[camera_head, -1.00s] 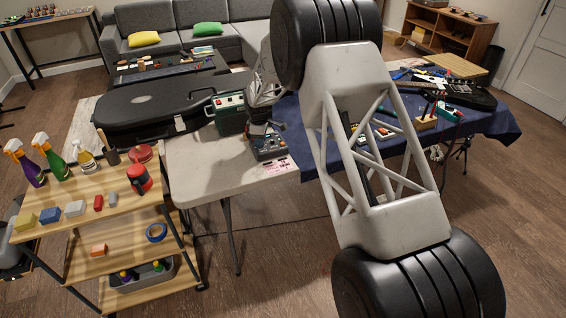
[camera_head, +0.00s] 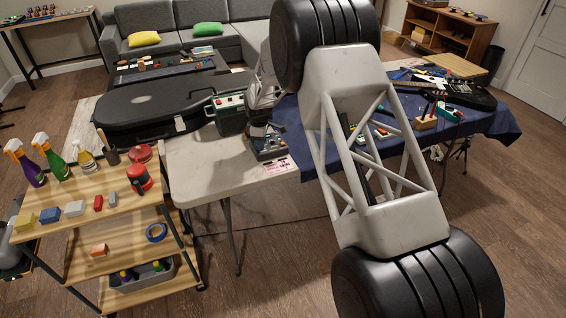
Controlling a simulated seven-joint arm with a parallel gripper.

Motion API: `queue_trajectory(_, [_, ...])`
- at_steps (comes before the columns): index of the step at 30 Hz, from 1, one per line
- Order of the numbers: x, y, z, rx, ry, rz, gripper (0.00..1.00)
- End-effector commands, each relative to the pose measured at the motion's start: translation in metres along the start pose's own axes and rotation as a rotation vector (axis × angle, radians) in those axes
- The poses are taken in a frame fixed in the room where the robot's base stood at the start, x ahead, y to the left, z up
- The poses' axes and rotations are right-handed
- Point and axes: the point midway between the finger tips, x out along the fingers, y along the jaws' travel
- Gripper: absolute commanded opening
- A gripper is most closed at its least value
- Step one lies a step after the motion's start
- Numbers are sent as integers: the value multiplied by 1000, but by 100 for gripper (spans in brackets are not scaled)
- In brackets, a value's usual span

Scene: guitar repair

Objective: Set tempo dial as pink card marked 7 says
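A grey-blue box with small knobs (camera_head: 270,150) sits on the table near its front edge; it may bear the tempo dial, but its knobs are too small to read. A pink card (camera_head: 278,167) lies flat in front of it at the table edge; its print cannot be read. My gripper (camera_head: 262,129) is small and dark at the end of my arm, right over or at the top of the box. Whether it touches a knob, and whether its fingers are open, I cannot tell.
A green device (camera_head: 229,112) stands just left of the box, beside a black guitar case (camera_head: 160,105). A blue cloth (camera_head: 308,160) with tools and a dark guitar (camera_head: 470,97) covers the table's right side. A wooden cart (camera_head: 95,205) stands at left. Bare table (camera_head: 205,165) lies left of the box.

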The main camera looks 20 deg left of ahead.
Motion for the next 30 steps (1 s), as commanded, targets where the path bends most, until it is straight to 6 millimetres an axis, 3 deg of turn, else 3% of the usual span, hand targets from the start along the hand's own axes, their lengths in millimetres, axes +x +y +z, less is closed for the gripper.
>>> queue_trajectory(23, [-2, 0, 0, 0, 0, 0, 31])
queue_trajectory(28, [-2, 0, 0, 0, 0, 0, 9])
queue_trajectory(30, [-2, 0, 0, 0, 0, 0, 9])
